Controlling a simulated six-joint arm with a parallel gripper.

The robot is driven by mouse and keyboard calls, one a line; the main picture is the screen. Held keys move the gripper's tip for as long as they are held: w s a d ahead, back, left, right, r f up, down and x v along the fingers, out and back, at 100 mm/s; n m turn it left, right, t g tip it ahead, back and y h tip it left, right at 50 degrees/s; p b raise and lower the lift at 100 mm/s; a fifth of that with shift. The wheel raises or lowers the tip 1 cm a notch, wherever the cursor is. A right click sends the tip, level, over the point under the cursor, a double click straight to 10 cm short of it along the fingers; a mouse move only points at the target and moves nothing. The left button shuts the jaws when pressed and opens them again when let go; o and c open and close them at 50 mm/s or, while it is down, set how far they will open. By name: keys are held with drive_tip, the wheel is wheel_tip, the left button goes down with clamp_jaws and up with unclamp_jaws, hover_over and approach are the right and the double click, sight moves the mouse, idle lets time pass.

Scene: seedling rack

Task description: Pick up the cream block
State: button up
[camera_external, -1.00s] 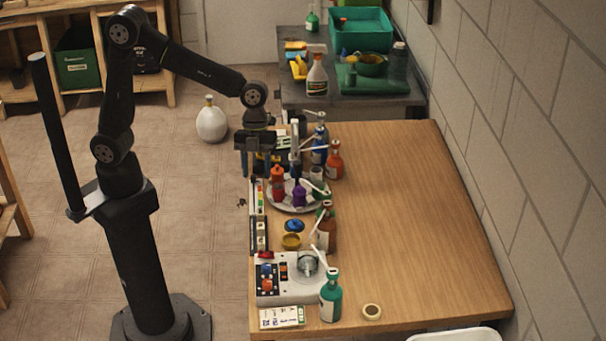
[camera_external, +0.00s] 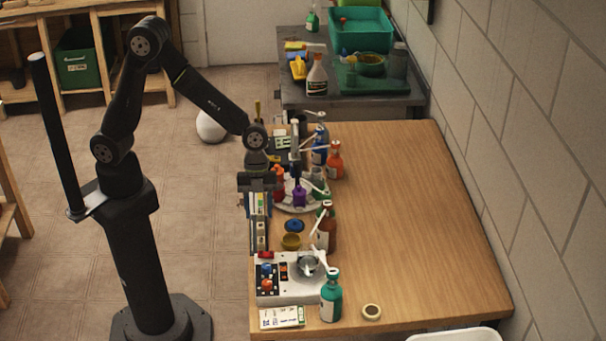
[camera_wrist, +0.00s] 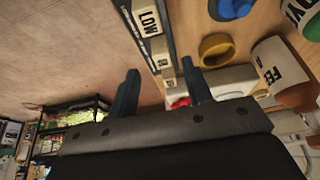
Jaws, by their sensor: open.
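Small cream blocks sit in a row in a dark rail along the table's left edge. In the wrist view, one cream block (camera_wrist: 149,21) bears the word LOW, and another cream block (camera_wrist: 160,46) is nearer my gripper. In the external view, pale blocks (camera_external: 261,232) show below my gripper (camera_external: 257,213). I cannot tell which one the task means. My gripper is open and empty, pointing down over the rail. Its two fingers also show in the wrist view (camera_wrist: 160,65), on either side of the rail's near end. The fingers partly hide the rail in the external view.
A yellow ring-shaped pot (camera_wrist: 216,50) and a blue lid (camera_external: 294,225) stand right of the rail. A control box (camera_external: 288,285), a brown bottle (camera_external: 327,235) and a green bottle (camera_external: 331,298) are close by. The table's right half (camera_external: 420,220) is clear.

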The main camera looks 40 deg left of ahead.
sight(260, 225)
drive_tip(key=x, duration=0.5)
drive_tip(key=shift+d, duration=0.25)
clamp_jaws()
